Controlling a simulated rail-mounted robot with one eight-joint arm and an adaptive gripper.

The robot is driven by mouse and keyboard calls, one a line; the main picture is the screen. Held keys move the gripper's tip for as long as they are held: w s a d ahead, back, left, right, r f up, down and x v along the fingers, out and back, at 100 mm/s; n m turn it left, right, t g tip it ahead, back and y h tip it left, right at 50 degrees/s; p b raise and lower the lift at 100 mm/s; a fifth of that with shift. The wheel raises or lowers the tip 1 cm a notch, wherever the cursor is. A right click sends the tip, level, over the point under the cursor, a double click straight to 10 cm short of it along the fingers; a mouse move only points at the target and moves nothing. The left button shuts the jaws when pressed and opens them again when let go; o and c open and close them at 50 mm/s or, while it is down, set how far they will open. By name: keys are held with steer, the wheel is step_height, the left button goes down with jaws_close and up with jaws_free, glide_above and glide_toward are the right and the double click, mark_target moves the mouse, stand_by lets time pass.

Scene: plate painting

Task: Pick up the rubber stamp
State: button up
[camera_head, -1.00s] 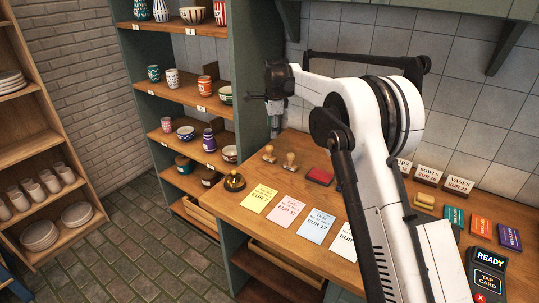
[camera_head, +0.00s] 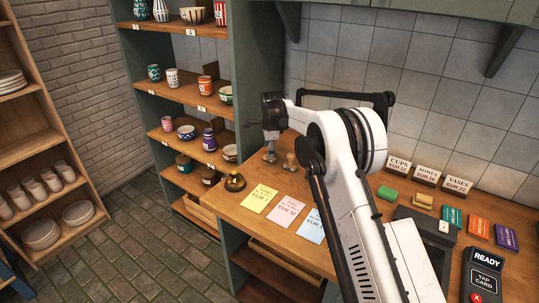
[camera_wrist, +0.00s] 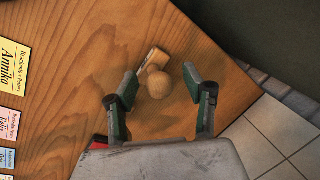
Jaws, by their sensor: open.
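My gripper (camera_head: 270,152) is open and points down over the far left part of the wooden counter (camera_head: 240,203). In the wrist view, a wooden rubber stamp (camera_wrist: 158,84) with a round knob shows between the two open fingertips (camera_wrist: 160,80), with bare space on each side of the knob. I cannot tell how far the fingertips are above it. The stamp under my gripper is largely hidden there.
Yellow (camera_head: 259,199), pink and blue cards lie in front. A red pad (camera_wrist: 100,142) shows partly in the wrist view. Shelves with pottery stand left; a card reader (camera_head: 484,272) is at right.

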steer(key=shift+f, duration=0.2)
jaws_close()
stand_by(0.4)
steer(key=shift+r, duration=0.1)
steer(key=shift+r, duration=0.25)
steer(key=v, duration=0.2)
steer(key=b+v, duration=0.1)
steer(key=shift+w+a+r, duration=0.1)
steer(key=shift+a+r, duration=0.15)
steer(key=shift+r, duration=0.15)
steer(key=s+a+r, duration=0.2)
steer(key=s+r, duration=0.1)
steer(key=s, duration=0.2)
steer(key=s+a+r+b, duration=0.1)
steer(key=s+a+r, duration=0.1)
steer(key=s, duration=0.3)
steer(key=shift+a+r, duration=0.35)
steer(key=shift+r, duration=0.45)
